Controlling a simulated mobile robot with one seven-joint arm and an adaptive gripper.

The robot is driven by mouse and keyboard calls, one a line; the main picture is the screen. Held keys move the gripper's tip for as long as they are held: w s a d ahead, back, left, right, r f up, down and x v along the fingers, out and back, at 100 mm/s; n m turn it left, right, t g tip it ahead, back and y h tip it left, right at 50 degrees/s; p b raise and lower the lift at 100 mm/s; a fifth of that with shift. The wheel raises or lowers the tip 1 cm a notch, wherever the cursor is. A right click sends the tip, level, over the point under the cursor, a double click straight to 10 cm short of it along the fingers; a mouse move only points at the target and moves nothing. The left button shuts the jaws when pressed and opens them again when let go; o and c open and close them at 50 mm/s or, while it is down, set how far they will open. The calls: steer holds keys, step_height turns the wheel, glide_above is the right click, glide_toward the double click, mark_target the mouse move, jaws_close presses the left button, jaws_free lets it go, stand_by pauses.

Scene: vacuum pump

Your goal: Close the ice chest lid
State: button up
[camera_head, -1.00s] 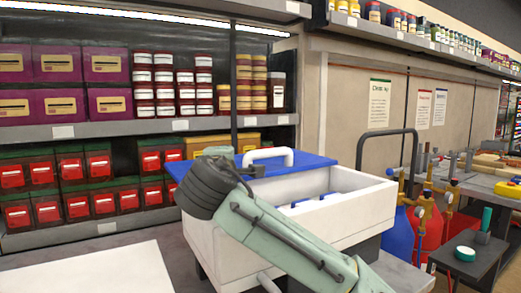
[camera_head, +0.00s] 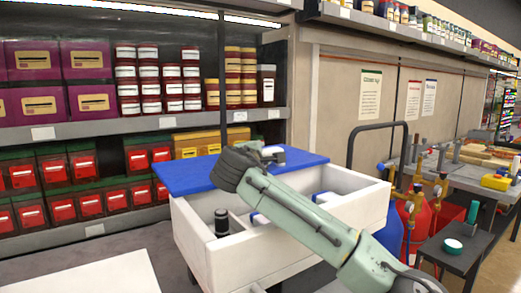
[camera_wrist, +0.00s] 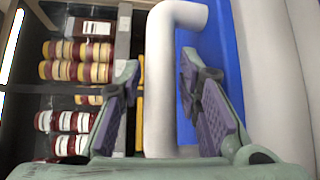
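The ice chest (camera_head: 215,265) is a white open-topped box in the head view, with a bottle with a black top (camera_head: 222,222) and other items inside. Its blue lid (camera_head: 185,178) is at the back of the chest, leaving the front of the interior uncovered. The lid also shows in the wrist view (camera_wrist: 220,75), with its white bar handle (camera_wrist: 160,115). My gripper (camera_wrist: 159,62) is open, with one finger on each side of the handle and visible gaps between. In the head view my arm hides most of the gripper and handle.
Shelves (camera_head: 75,128) with purple boxes, jars and red-labelled packages stand behind the chest. To the right are a red gas cylinder (camera_head: 412,220), a dark small table (camera_head: 450,250) and a workbench (camera_head: 470,180). A white surface (camera_head: 95,278) lies at front left.

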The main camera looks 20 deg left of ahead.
steer(key=shift+w+f, duration=0.1)
steer(key=shift+w, duration=0.2)
steer(key=shift+c, duration=0.5)
jaws_close()
